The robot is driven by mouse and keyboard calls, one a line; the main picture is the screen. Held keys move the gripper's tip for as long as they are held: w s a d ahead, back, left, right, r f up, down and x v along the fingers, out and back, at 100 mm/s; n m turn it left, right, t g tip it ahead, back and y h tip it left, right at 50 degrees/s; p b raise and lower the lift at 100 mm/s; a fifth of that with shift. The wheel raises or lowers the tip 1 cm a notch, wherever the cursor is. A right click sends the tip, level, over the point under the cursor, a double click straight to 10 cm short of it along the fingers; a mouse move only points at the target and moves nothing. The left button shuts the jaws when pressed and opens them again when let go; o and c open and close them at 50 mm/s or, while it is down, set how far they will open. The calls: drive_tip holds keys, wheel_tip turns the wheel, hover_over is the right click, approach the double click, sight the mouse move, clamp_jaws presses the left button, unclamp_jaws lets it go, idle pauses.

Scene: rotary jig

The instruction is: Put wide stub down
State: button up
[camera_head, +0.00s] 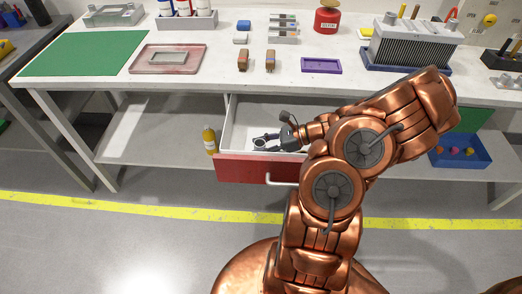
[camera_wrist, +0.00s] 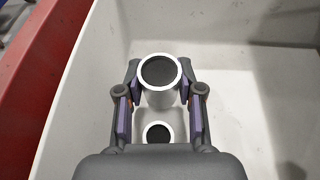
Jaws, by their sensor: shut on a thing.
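The wide stub (camera_wrist: 159,88) is a white, round, tube-like piece with a dark top, seen in the wrist view between my fingertips. My gripper (camera_wrist: 159,98) is shut on it, one purple-padded finger on each side. A smaller white ring with a dark centre (camera_wrist: 157,141) shows nearer the palm; whether it belongs to the same piece I cannot tell. In the head view my gripper (camera_head: 266,142) is inside the open drawer (camera_head: 232,128), which has a white inside and a red front. The stub is not clear there, and its underside is hidden.
The drawer's red front (camera_wrist: 50,75) and pale wall run along the left of the wrist view; the floor to the right is bare. A yellow bottle (camera_head: 210,140) stands left of the drawer. A blue bin (camera_head: 460,152) is at the right. The worktop (camera_head: 200,82) is above.

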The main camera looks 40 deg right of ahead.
drive_tip(key=shift+f, duration=1.25)
drive_tip(key=shift+f, duration=0.1)
drive_tip(key=o, duration=1.2)
drive_tip(key=shift+c, duration=0.2)
drive_tip(key=v, duration=1.2)
drive_tip(key=shift+r, duration=0.3)
